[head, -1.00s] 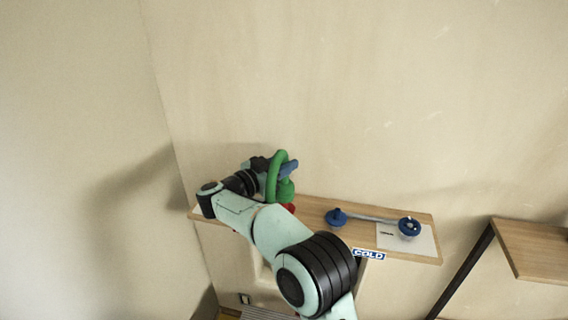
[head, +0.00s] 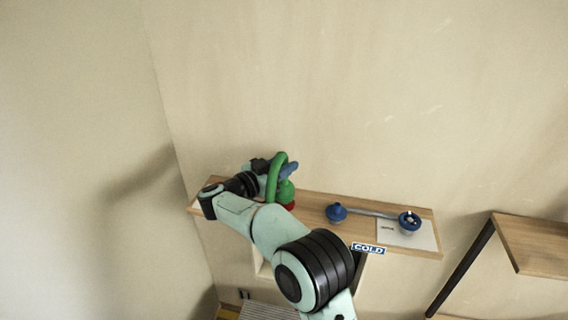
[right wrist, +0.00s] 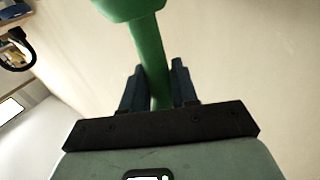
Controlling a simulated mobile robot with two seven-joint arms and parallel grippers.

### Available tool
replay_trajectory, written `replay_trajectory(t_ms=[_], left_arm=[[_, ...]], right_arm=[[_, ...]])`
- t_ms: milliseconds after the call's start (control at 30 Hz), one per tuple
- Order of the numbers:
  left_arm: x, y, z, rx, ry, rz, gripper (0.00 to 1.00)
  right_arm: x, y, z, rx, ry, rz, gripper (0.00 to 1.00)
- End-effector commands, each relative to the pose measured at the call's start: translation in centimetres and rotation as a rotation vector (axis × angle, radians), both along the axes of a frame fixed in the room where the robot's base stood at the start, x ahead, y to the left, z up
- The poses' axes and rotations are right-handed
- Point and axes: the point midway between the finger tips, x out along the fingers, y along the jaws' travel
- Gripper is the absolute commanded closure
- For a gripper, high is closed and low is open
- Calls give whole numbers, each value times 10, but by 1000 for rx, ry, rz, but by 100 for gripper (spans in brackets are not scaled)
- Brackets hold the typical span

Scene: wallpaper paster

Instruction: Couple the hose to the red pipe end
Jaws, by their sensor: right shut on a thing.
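The green hose (head: 273,177) arches up above the left part of the wooden shelf. Its wider green end (head: 286,192) points down at the red pipe end (head: 289,206), directly above it and seemingly touching; I cannot tell whether it is seated. My right gripper (head: 288,170) is shut on the hose near the top of the arch. In the right wrist view the blue fingers (right wrist: 159,85) hold the green tube (right wrist: 150,58) from both sides, with the wider end (right wrist: 130,8) at the top edge. My left gripper is not in view.
On the wooden shelf (head: 310,207), a blue fitting (head: 336,213) and a blue valve wheel (head: 409,221) are joined by a grey pipe (head: 372,213). A COLD label (head: 368,249) is on the front edge. Another wooden shelf (head: 540,245) stands at right.

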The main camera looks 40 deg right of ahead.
Motion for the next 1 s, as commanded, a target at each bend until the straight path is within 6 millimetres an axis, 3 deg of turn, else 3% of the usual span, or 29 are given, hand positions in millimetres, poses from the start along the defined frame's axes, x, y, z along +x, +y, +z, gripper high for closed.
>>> replay_trajectory(t_ms=[967, 1000], left_arm=[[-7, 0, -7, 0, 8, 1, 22], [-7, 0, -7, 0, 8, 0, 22]], right_arm=[[0, 0, -21, 0, 0, 0, 100], [0, 0, -21, 1, 1, 0, 59]])
